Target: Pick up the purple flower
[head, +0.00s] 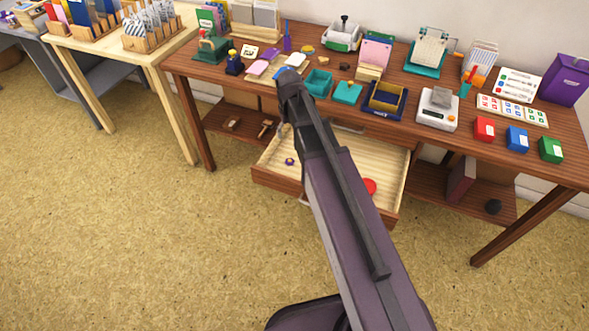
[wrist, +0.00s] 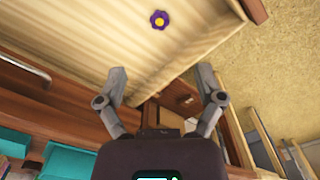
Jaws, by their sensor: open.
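The purple flower (head: 290,161) is small with a yellow centre and lies in the left part of an open wooden drawer (head: 272,181). In the wrist view the flower (wrist: 159,20) shows near the top, ahead of my gripper and apart from it. My gripper (wrist: 162,86) is open, with its two fingers spread and nothing between them. In the head view the end of my arm is beside the table's front edge, above and behind the flower; the fingers are mostly hidden there.
A red round thing (head: 369,186) lies in the drawer's right part, partly behind my arm. A light wooden table (head: 165,55) stands at left. The floor in front is clear.

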